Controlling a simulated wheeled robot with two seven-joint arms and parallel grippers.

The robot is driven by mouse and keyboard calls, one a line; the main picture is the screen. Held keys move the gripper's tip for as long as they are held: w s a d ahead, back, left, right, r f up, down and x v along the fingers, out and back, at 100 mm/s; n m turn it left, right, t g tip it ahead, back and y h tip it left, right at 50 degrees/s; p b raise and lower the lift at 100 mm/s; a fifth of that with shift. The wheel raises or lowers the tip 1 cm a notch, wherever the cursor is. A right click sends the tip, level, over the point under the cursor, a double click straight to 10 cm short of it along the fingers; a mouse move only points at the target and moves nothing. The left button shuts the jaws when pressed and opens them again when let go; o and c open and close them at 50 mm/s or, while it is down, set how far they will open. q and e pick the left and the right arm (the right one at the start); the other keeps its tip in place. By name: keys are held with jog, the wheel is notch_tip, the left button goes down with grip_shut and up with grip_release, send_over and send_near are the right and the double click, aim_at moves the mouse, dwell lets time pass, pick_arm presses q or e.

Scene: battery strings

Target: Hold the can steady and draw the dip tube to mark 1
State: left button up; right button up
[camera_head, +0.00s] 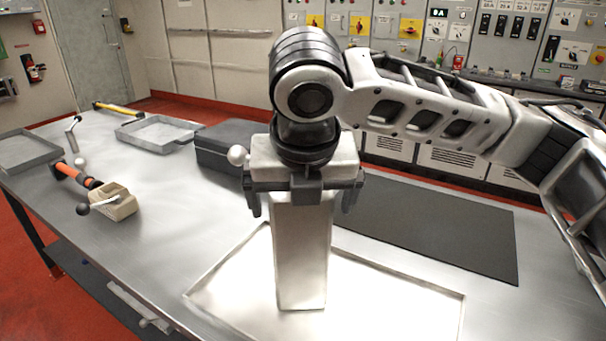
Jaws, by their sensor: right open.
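A tall, pale, box-shaped can (303,255) stands upright in a shallow metal tray (415,289) at the front middle of the table. My right gripper (302,205) points down over the can's top. Its jaws are open, with one dark finger on each side of the can and apparent gaps between. The gripper hides the can's top, and I cannot make out the dip tube or any mark. A white ball knob (238,156) shows just left of the gripper; what it belongs to is hidden. My left gripper is not in view.
A dark box (222,146) stands behind the can on the left. A dark mat (440,225) lies to the right. A beige block tool (112,201), an orange-handled tool (70,172) and grey trays (158,134) lie on the left. Metal tabletop between them is clear.

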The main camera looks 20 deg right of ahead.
aim_at(301, 215)
jog(key=shift+x, duration=1.7)
jog(key=shift+r, duration=0.1)
jog(key=c, duration=1)
jog(key=shift+s+a+f+p, duration=0.1)
jog(key=shift+s+f+p, duration=0.05)
jog(key=shift+f+p, duration=0.3)
jog(key=shift+c, duration=0.2)
